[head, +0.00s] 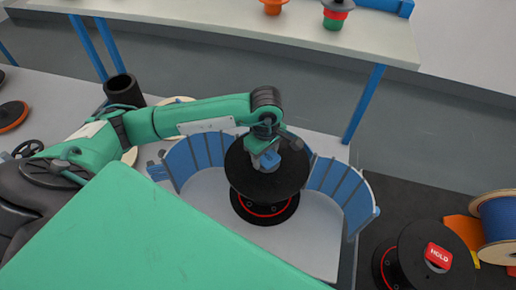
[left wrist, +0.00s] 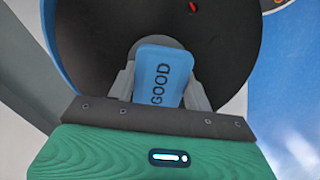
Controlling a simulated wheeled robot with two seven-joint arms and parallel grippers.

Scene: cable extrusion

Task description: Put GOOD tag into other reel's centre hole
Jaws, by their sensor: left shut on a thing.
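My left gripper (head: 266,156) is shut on the blue GOOD tag (left wrist: 158,75). The tag also shows in the head view (head: 270,162), over the middle of a black reel (head: 245,185). In the left wrist view the reel's dark flange (left wrist: 85,65) fills the background. A grey round centre shows behind the tag, which hides most of it. I cannot tell whether the tag is inside the hole or just above it. A second black reel (head: 415,250) at the lower right carries a red HOLD tag (head: 438,256) at its centre. My right gripper is not in view.
A blue curved slatted fence (head: 340,183) stands around the first reel on a light table. A blue-and-wood reel (head: 497,222) and an orange piece (head: 462,232) lie at the right edge. A shelf (head: 230,22) with small coloured spools runs along the back.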

